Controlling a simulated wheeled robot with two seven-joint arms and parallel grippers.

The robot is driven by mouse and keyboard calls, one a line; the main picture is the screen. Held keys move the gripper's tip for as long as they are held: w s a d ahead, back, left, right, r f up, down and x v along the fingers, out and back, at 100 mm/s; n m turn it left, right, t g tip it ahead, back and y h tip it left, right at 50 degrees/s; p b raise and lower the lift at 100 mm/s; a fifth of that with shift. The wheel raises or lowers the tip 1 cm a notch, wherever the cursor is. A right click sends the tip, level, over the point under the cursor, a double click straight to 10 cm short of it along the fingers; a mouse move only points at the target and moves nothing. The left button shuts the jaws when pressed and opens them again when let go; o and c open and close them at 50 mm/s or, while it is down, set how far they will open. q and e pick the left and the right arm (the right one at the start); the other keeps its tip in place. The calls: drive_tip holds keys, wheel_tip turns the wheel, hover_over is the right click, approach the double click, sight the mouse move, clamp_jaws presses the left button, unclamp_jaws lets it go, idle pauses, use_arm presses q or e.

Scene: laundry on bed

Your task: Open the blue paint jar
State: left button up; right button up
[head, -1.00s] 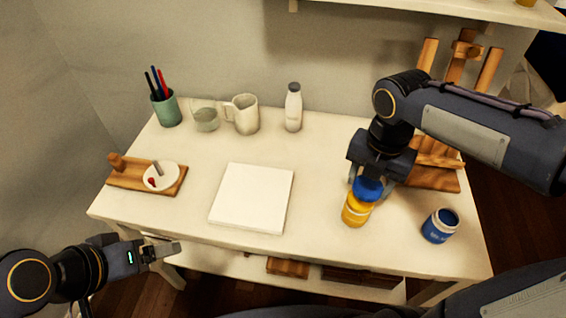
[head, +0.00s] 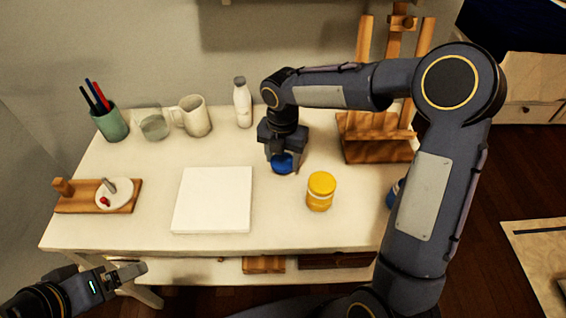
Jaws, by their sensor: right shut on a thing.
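My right gripper (head: 282,158) points down and is shut on the blue lid (head: 282,165). The lid is at or just above the table, behind and right of the white square panel; I cannot tell if it touches. The blue paint jar (head: 392,193) stands on the table at the right, mostly hidden behind my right arm; its top is not clear now. My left gripper (head: 132,270) is low at the front left, off the table edge and away from the jar; its opening is unclear.
A yellow jar (head: 321,191) stands between the lid and the blue jar. The white panel (head: 213,200) lies at centre. A bottle (head: 243,103), mug (head: 196,117), glass (head: 154,124) and pen cup (head: 112,124) line the back. A wooden easel (head: 372,150) stands back right.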

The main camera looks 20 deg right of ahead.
drive_tip(key=shift+f, duration=1.15)
drive_tip(key=shift+f, duration=0.2)
drive_tip(key=o, duration=1.1)
drive_tip(key=shift+r, duration=0.1)
